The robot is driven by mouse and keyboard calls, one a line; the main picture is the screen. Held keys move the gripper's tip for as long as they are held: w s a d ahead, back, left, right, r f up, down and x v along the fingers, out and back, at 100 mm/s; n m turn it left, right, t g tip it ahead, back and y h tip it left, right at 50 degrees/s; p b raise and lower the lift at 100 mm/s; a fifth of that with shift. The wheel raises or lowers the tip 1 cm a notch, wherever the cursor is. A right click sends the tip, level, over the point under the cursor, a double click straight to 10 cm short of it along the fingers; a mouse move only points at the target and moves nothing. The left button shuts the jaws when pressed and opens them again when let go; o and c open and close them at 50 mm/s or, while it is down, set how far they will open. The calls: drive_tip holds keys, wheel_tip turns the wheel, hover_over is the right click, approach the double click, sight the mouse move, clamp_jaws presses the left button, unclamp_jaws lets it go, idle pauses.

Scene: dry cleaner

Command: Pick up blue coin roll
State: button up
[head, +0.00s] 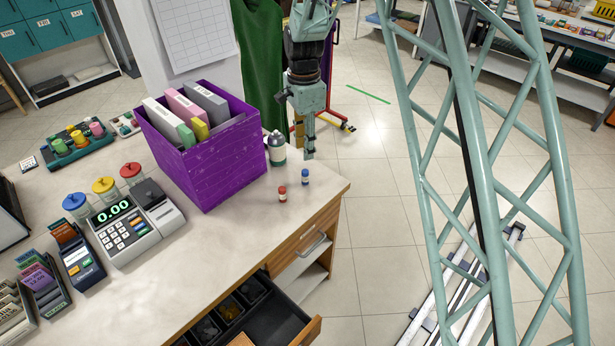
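A small blue coin roll (305,177) with a pale band stands upright on the counter (225,250), near its right corner. A similar red coin roll (282,194) stands just to its left and nearer the front. My gripper (309,150) points down above and slightly behind the blue roll, apart from it in the picture. One finger shows clearly; the other is not clearly visible, so the opening between them cannot be judged. Nothing is seen held in it.
A purple box (220,165) of folders and a grey-green bottle (277,148) stand left of my gripper. A cash register (125,230) is further left. An open drawer (270,325) juts out at the front.

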sight(305, 171)
drive_tip(key=shift+f+b, duration=0.55)
drive_tip(key=shift+f, duration=3.75)
drive_tip(key=shift+f, duration=0.1)
drive_tip(key=shift+f+b, duration=0.55)
drive_tip(key=shift+f, duration=1.95)
drive_tip(key=shift+c, duration=0.4)
drive_tip(key=c, duration=0.9)
drive_tip(key=shift+r, duration=0.1)
